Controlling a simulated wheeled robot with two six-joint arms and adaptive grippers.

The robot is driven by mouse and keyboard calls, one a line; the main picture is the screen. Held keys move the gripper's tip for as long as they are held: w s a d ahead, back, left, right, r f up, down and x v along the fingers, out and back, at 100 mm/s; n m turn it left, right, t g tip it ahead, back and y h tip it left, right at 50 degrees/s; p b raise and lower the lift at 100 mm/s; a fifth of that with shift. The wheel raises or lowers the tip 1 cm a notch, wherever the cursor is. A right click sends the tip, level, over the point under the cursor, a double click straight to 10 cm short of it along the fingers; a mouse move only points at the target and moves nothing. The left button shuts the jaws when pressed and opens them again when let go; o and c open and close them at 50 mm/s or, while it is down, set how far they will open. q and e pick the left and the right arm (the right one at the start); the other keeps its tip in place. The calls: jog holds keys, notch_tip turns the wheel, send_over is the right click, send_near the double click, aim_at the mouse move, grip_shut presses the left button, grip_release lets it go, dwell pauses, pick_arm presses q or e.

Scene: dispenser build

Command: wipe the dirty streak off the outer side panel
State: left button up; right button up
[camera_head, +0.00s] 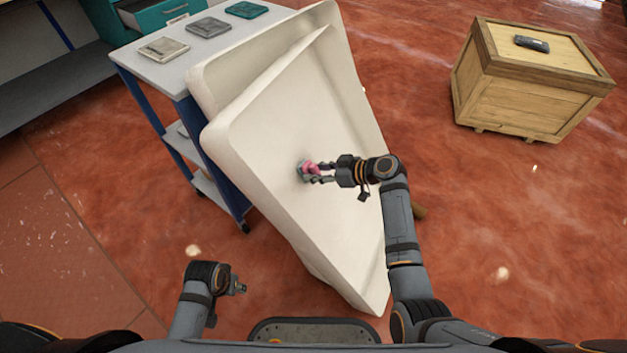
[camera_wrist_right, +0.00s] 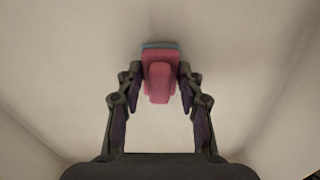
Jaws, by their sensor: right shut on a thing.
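The large off-white panel (camera_head: 285,135) stands tilted in the middle of the head view, with a raised rim around a recessed face. My right gripper (camera_head: 310,172) is shut on a pink wiper with a grey pad (camera_head: 302,170). The pad is at the panel's face; I cannot tell for sure whether it touches. In the right wrist view the pink wiper (camera_wrist_right: 159,75) sits between the two fingertips with the panel behind it. No dirty streak can be made out on the visible face. My left gripper (camera_head: 238,287) is low at left, away from the panel; its jaws are too small to read.
A blue-legged table (camera_head: 150,65) with several flat pieces on its white top stands behind the panel at left. A wooden crate (camera_head: 525,85) with a dark device (camera_head: 532,43) on its lid stands at right. Red floor is open between the panel and the crate.

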jog(key=shift+w+d, duration=0.15)
jog(key=shift+w, duration=0.2)
jog(key=shift+s+a+p, duration=0.2)
jog(key=shift+p, duration=0.1)
jog(key=shift+s+a+r+p, duration=0.1)
jog(key=shift+s+a+p, duration=0.15)
jog(key=shift+s+p, duration=0.35)
jog(key=shift+s+a+r+p, duration=0.1)
jog(key=shift+s+a+p, duration=0.15)
jog(key=shift+s+p, duration=0.3)
jog(key=shift+s+a+f, duration=0.2)
jog(key=shift+s, duration=0.3)
